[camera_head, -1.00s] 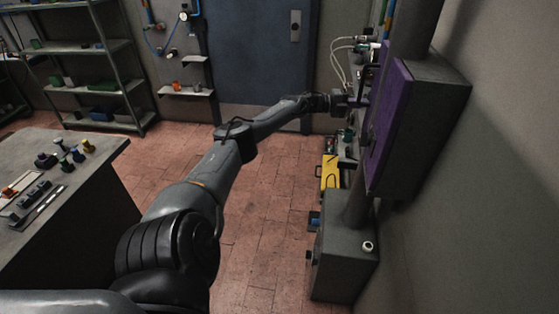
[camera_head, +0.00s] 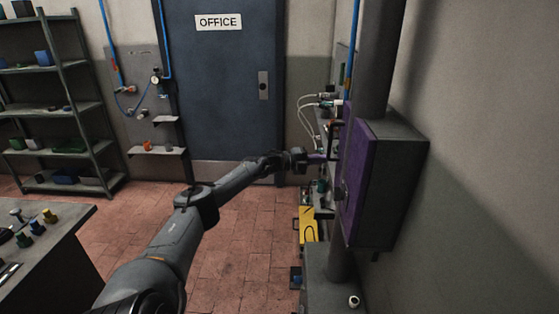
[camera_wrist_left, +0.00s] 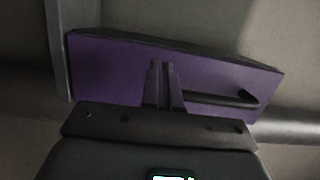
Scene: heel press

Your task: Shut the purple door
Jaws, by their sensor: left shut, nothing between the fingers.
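The purple door (camera_head: 358,180) is on the left face of a grey wall box (camera_head: 400,180) at the right of the head view. It lies along the box's face; I cannot tell if a small gap is left. My left gripper (camera_head: 328,157) is in front of the door's outer side, at or very near its surface. In the left wrist view, the shut, empty fingers (camera_wrist_left: 163,66) point at the purple door (camera_wrist_left: 115,70), beside its black bar handle (camera_wrist_left: 225,101). Whether they touch the door is unclear. My right gripper is not in view.
A thick grey post (camera_head: 378,60) rises by the box. A yellow object (camera_head: 308,224) is low down beyond my arm. A blue office door (camera_head: 222,90) is at the back, shelves (camera_head: 55,110) and a bench (camera_head: 45,255) at left. The tiled floor (camera_head: 235,235) between is clear.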

